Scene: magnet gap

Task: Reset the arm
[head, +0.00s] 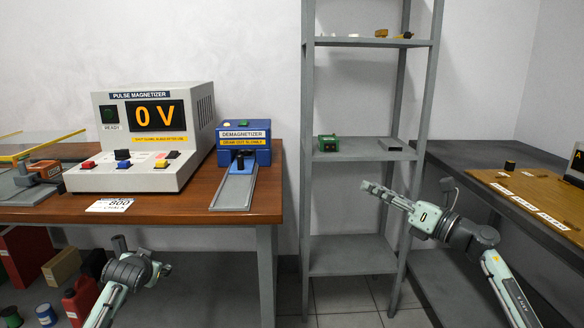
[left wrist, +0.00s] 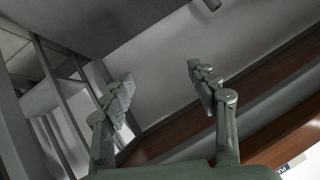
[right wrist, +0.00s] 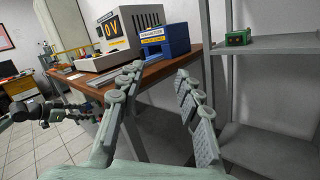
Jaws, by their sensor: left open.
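My right arm comes in from the lower right in the head view. Its gripper (head: 388,196) points left in front of the grey shelf unit, in free air. In the right wrist view its two fingers (right wrist: 160,72) stand apart with nothing between them. My left arm (head: 128,272) is low at the left, in front of the wooden table's front edge; its fingers cannot be made out clearly in the head view. In the left wrist view the left gripper (left wrist: 160,85) is open and empty, its fingers well apart.
The wooden table (head: 170,208) bears the pulse magnetizer (head: 152,135), reading 0 V, and the blue demagnetizer (head: 243,145). A grey shelf unit (head: 352,247) holds a green box (head: 328,144). A bench with a tan board (head: 530,197) is at right. Containers (head: 80,302) stand below the table.

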